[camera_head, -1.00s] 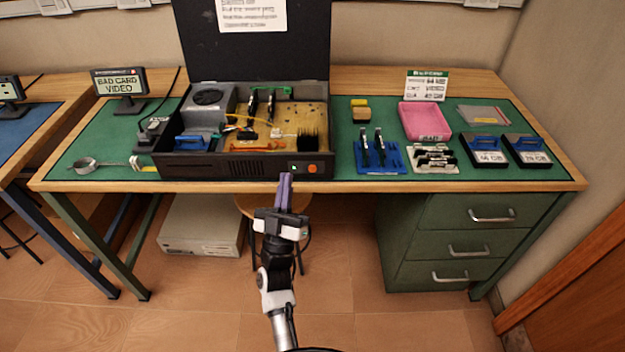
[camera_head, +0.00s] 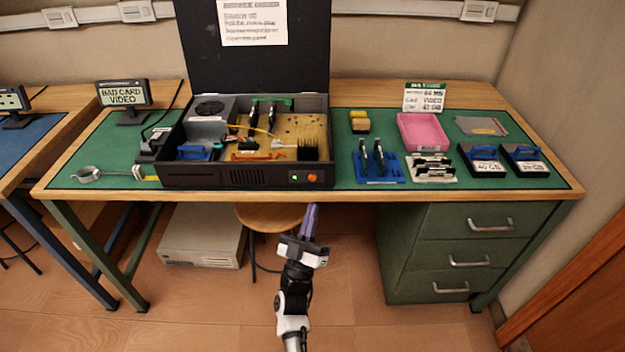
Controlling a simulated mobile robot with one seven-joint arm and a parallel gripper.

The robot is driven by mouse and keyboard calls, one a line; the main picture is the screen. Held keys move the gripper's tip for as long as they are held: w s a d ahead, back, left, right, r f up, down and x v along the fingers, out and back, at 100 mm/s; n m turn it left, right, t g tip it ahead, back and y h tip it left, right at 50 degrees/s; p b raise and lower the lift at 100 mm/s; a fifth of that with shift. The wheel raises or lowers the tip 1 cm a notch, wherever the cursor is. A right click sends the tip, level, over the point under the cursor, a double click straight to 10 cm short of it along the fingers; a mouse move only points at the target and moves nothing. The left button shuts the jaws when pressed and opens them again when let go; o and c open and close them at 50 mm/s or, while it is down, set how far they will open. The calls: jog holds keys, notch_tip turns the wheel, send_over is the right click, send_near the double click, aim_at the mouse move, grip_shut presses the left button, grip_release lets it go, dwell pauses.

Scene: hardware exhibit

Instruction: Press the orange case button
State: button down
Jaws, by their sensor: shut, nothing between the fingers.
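The orange case button (camera_head: 313,178) is a small round button at the right end of the black computer case's front face. A small green light sits just left of it. The black case (camera_head: 220,176) lies open on the workbench with its lid raised. My gripper (camera_head: 311,208) is shut and empty, its purple fingers pointing up at the bench. In the picture the fingertips are just below the button, in front of the bench's front edge, and apart from the button.
The green-matted bench (camera_head: 345,150) holds a pink tray (camera_head: 424,132), a blue card rack (camera_head: 378,167) and labelled drives (camera_head: 487,160) to the right. Drawers (camera_head: 470,260) stand below right. A stool (camera_head: 268,216) and a beige case (camera_head: 203,237) are under the bench.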

jog(key=b, duration=0.2)
send_near(316, 170)
jog(key=shift+w+d+r, duration=0.2)
jog(key=shift+w+r, duration=0.1)
jog(key=shift+r, duration=0.3)
jog(key=shift+w+d+r, duration=0.15)
jog(key=shift+w+r, duration=0.2)
jog(key=shift+r, duration=0.2)
jog(key=shift+w+d+r, duration=0.2)
jog(key=shift+w+r, duration=0.1)
jog(key=shift+r, duration=0.3)
dwell(0.4)
jog(key=shift+w, duration=0.4)
jog(key=shift+w+b, duration=0.35)
jog(key=shift+w, duration=0.1)
dwell(0.5)
jog(key=shift+s, duration=0.15)
jog(key=shift+s+p, duration=0.4)
jog(key=shift+s, duration=0.35)
jog(key=shift+s+p, duration=0.95)
jog(key=shift+s, duration=1.55)
